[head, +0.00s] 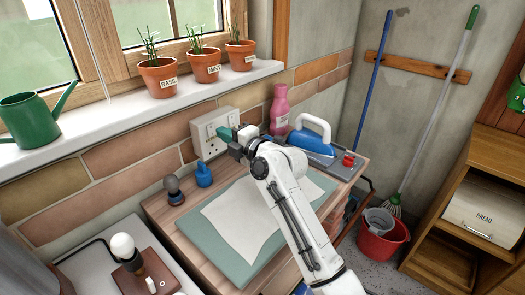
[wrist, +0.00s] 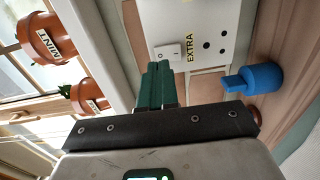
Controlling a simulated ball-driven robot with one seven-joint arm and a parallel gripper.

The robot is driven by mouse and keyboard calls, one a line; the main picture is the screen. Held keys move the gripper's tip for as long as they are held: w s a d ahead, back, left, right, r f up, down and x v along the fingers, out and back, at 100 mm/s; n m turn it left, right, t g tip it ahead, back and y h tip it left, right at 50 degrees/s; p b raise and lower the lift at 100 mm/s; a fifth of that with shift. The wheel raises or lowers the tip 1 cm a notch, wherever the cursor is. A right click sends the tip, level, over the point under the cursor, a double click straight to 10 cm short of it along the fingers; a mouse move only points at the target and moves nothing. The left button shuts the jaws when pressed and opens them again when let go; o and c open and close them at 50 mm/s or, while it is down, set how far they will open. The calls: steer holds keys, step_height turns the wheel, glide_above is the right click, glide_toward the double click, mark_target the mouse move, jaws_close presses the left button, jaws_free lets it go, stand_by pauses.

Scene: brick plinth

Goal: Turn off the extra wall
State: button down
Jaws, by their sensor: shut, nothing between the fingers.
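A white wall socket plate (head: 201,128) sits on the brick band above the wooden cabinet. In the wrist view the plate (wrist: 222,22) appears turned sideways, with a yellow EXTRA label (wrist: 191,47), a small white rocker switch (wrist: 168,52) and dark socket holes. I cannot tell which way the rocker is set. My gripper (head: 225,132) has green fingers, shut together and empty, at the front of the plate. In the wrist view the fingertips of my gripper (wrist: 155,66) are just short of the switch; contact cannot be told.
A blue stubby object (head: 204,176) and a dark round knob-like thing (head: 173,188) stand below the plate. A pink bottle (head: 280,108) and a blue iron (head: 309,137) stand to the right. Potted herbs (head: 205,67) line the sill above.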

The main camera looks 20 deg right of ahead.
steer(key=b+v, duration=0.1)
steer(key=v, duration=0.9)
steer(key=shift+s+d+r+b, duration=0.15)
steer(key=shift+s+r+b, duration=0.15)
steer(key=shift+b, duration=0.1)
steer(key=shift+f, duration=0.1)
